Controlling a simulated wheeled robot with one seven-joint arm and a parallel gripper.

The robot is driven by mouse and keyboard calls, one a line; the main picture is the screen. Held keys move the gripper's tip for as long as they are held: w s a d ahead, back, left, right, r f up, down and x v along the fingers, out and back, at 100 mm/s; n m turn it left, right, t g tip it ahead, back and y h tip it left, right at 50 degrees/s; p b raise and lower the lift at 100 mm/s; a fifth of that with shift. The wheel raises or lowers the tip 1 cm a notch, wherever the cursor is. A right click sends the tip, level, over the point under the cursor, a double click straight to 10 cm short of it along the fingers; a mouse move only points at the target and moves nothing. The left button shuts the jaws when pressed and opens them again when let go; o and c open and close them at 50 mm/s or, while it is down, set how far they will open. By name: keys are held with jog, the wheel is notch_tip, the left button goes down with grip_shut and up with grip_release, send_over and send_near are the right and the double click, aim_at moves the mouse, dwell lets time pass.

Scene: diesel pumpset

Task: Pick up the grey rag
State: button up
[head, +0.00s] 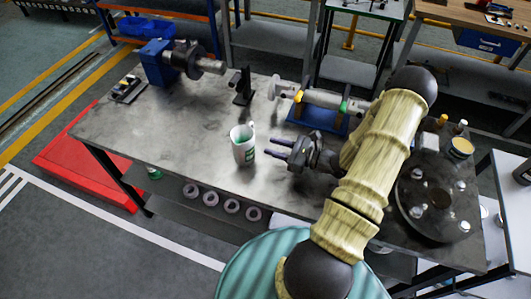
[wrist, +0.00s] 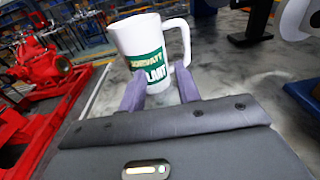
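I cannot make out a grey rag in either view. My gripper (head: 271,147) is above the steel workbench (head: 110,125), with its two fingers apart and nothing between them. In the wrist view my fingers (wrist: 160,92) point at a white mug (wrist: 150,42) with a green label. In the head view the mug (head: 241,152) stands upright on the bench, just left of the fingertips. My arm covers part of the bench's right side.
A blue vise-like machine (head: 155,62) and a black stand (head: 243,88) are on the bench. A shaft assembly on a blue base (head: 318,118) lies behind my gripper. A round bolted flange (head: 437,197) is at right. The bench's left middle is clear.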

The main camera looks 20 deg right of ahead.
jog(key=s+a+n+g, duration=0.1)
jog(key=a+n+g, duration=0.1)
jog(key=s+a+r+n+g+y, duration=0.1)
jog(key=a+n+g, duration=0.1)
jog(key=a+g, duration=0.1)
jog(key=s+a+r+n+g, duration=0.1)
jog(key=s+a+n+g, duration=0.1)
jog(key=a+n+g, duration=0.1)
jog(key=shift+a+r+y, duration=0.1)
jog(key=shift+a+y, duration=0.05)
jog(key=shift+y, duration=0.15)
jog(key=s+a+r+n+g+h, duration=0.2)
jog(key=s+a+n+g+h, duration=0.2)
jog(key=s+n+g+h, duration=0.25)
notch_tip(320, 180, up, 9)
jog(key=n+t+h, duration=0.4)
jog(key=n+h, duration=0.2)
jog(key=n, duration=0.7)
jog(key=shift+s+n+h, duration=0.15)
jog(key=shift+n+h, duration=0.2)
jog(key=shift+d+f, duration=0.1)
jog(key=shift+f, duration=0.05)
